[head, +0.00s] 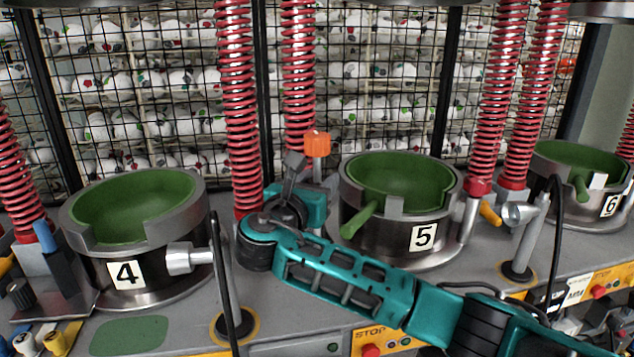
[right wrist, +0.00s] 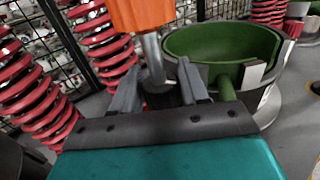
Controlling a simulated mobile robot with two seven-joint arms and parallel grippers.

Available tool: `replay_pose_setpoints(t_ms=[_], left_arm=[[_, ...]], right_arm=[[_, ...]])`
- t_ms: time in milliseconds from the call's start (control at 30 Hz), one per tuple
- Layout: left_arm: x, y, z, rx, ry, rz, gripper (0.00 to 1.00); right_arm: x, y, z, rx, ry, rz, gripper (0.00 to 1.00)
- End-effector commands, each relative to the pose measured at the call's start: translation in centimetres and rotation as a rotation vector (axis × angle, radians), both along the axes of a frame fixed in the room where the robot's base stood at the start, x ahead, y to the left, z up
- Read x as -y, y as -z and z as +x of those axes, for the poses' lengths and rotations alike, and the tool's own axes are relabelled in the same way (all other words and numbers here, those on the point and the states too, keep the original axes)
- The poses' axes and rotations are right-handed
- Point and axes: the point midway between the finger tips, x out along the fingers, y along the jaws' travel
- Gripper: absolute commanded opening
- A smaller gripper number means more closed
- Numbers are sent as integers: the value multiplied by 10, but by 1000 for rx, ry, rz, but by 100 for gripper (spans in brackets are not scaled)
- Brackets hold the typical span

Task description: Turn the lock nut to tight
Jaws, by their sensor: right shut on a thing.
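An orange block (head: 317,143) tops a short metal post (head: 318,170) to the left of mould 5. In the right wrist view, the orange block (right wrist: 143,14) and the grey post (right wrist: 153,60) are close up. I cannot tell for certain whether this is the lock nut. My right gripper (head: 298,165) reaches it from the front. Its grey fingers (right wrist: 158,83) stand on both sides of the post below the orange block, shut on it. The post's lower end is hidden by the gripper. My left gripper is not in view.
Green-lined round mould 5 (head: 423,238) stands just right of my gripper, with mould 4 (head: 126,275) at left and mould 6 (head: 610,206) at right. Red springs (head: 238,100) rise close behind. A black wire mesh (head: 380,60) closes off the back.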

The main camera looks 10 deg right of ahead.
Motion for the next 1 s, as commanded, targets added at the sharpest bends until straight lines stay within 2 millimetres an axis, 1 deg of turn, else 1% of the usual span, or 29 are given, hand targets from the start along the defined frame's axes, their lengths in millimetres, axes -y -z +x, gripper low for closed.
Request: replay_pose_setpoints(t_ms=[200, 233, 400, 667, 767, 867, 1000], left_arm=[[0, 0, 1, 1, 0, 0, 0], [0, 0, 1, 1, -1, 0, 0], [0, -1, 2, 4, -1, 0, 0], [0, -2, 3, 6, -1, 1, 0], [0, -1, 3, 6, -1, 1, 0], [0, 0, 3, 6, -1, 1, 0], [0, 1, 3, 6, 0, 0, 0]], right_arm=[[0, 0, 0, -1, 0, -2, 14], [0, 0, 0, -1, 0, -2, 47], [0, 0, 0, -1, -1, -1, 63], [-1, 0, -1, 0, -2, 0, 64], [-5, 0, -6, 1, -5, 0, 64], [-15, 1, -18, 1, -7, 2, 64], [-32, 1, -44, 0, -7, 3, 64]])
